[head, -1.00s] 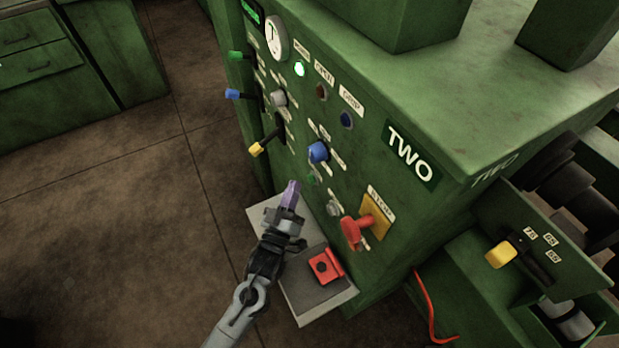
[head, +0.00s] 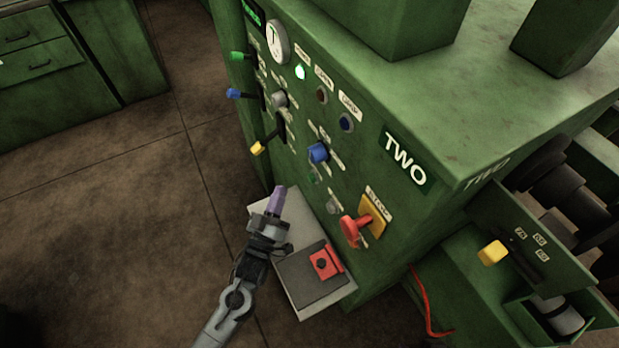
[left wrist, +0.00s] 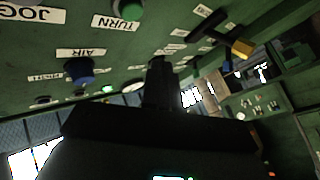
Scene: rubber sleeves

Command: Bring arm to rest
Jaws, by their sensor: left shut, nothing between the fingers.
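My left gripper (head: 276,199) is shut and empty in the head view, with purple fingertips. It is above the left part of the small grey shelf (head: 270,204) on the front of the green machine (head: 400,262). It stands apart from the panel controls. In the left wrist view the dark shut fingers (left wrist: 160,85) point along the green panel. My right gripper is not in view.
The panel carries a red stop knob (head: 350,230), a blue knob (head: 317,152) and a yellow-tipped lever (head: 257,148). Open brown floor (head: 110,230) lies to the left.

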